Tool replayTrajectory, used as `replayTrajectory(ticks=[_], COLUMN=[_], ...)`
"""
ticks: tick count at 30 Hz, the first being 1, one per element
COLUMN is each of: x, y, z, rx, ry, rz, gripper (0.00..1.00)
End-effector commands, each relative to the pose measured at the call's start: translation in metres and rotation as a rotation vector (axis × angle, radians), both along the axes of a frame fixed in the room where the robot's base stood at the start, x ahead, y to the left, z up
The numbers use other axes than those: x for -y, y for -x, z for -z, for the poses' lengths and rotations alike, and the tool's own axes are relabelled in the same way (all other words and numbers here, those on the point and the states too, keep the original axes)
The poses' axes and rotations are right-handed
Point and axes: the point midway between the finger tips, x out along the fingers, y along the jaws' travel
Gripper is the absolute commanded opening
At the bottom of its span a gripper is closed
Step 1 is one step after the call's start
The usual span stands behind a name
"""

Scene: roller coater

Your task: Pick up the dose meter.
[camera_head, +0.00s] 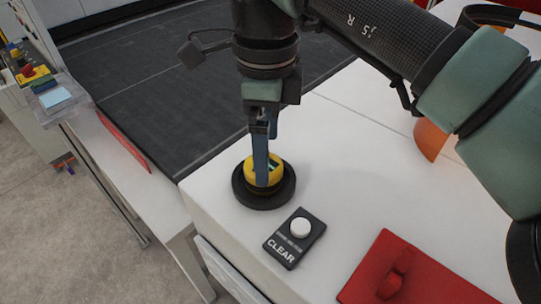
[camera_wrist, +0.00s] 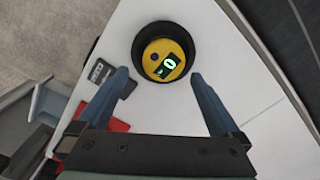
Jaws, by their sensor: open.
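The dose meter (camera_head: 251,171) is a round yellow device with a small lit green display. It sits in a round black holder (camera_head: 264,201) near the corner of the white bench. The wrist view shows the meter (camera_wrist: 164,60) inside the black ring (camera_wrist: 139,46), ahead of the fingertips. My gripper (camera_head: 262,180) points down at the meter in the head view, with blue fingers partly covering it. In the wrist view my gripper (camera_wrist: 160,76) is open, its fingertips apart on either side of the holder's near edge, with nothing between them. Whether the fingers touch the meter cannot be told.
A black CLEAR button box (camera_head: 295,238) lies just in front of the holder. A red plate with a raised handle (camera_head: 398,272) lies to the right. An orange object (camera_head: 430,139) stands behind it. The white bench's left edge is close to the holder.

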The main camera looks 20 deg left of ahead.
Motion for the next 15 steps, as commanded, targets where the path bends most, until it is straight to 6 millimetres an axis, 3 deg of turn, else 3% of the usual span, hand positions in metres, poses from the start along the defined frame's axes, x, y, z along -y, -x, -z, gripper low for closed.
replayTrajectory(ticks=[9, 15], x=[-0.003, -0.003], y=[-0.003, -0.004], z=[0.04, 0.048], rx=[-0.002, 0.001], ry=[-0.001, -0.001], rz=[-0.001, -0.001], gripper=[1.0, 1.0])
